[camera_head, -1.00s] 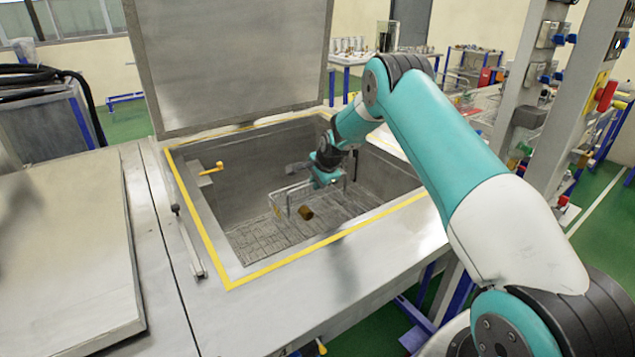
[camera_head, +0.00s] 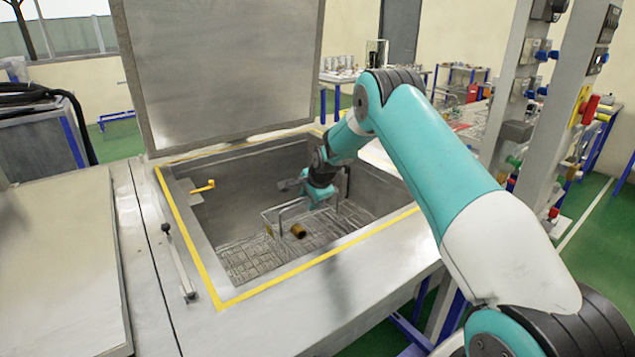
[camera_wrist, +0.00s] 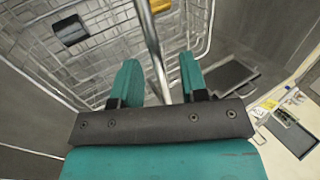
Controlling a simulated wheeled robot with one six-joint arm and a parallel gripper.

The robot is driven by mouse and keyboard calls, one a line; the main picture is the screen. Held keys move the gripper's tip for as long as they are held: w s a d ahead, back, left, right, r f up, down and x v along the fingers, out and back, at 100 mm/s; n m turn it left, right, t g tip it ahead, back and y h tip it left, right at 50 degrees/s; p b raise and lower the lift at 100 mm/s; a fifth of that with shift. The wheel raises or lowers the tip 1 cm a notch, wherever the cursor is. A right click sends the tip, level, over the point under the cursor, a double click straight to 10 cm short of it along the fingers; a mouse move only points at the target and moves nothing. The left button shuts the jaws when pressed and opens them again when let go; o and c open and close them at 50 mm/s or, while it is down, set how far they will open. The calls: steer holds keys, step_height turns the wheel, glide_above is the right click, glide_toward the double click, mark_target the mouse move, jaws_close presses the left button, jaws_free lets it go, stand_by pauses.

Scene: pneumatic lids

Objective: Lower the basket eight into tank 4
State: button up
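A wire basket (camera_head: 270,222) is down inside the open tank (camera_head: 225,291), low over or on its grid floor; I cannot tell contact. A brown cylindrical piece (camera_head: 298,231) is in it. No number on basket or tank is readable. My gripper (camera_head: 318,200) is inside the tank at the top of the basket's handle. In the wrist view, the two teal fingers (camera_wrist: 159,78) stand apart, with the handle bar (camera_wrist: 150,40) running between them and gaps beside it. The basket's wire mesh (camera_wrist: 100,50) shows beyond, with a dark piece (camera_wrist: 70,30) and a yellow piece (camera_wrist: 160,5).
The tank's lid (camera_head: 225,75) stands raised behind the opening. The yellow-edged rim surrounds my arm. A yellow handle (camera_head: 203,187) sticks out of the left inner wall. A flat closed cover (camera_head: 60,265) lies to the left, and a post with fittings (camera_head: 560,120) stands at right.

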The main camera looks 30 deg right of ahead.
steer(key=w+r+p+v, duration=0.1)
steer(key=w+p+v, duration=0.1)
steer(key=v, duration=1.1)
steer(key=w+r+p+v, duration=0.1)
steer(key=w+p+v, duration=0.2)
steer(key=v, duration=1.1)
steer(key=shift+r+p, duration=0.3)
steer(key=shift+p, duration=0.55)
steer(key=shift+a, duration=0.1)
steer(key=s+a+r+n+g+y+b, duration=0.25)
steer(key=s+a+n, duration=1.05)
steer(key=s+a, duration=0.7)
steer(key=s+a+f+n+g, duration=0.1)
steer(key=s+a+n, duration=0.3)
steer(key=s, duration=0.5)
steer(key=s+a+f+n+g+y, duration=0.1)
steer(key=s+a+n+g, duration=0.1)
steer(key=s+a+n, duration=0.2)
steer(key=s+n+b, duration=0.1)
steer(key=s+n, duration=0.2)
steer(key=s, duration=0.2)
steer(key=shift+a+f+n, duration=0.35)
steer(key=shift+f+n, duration=0.05)
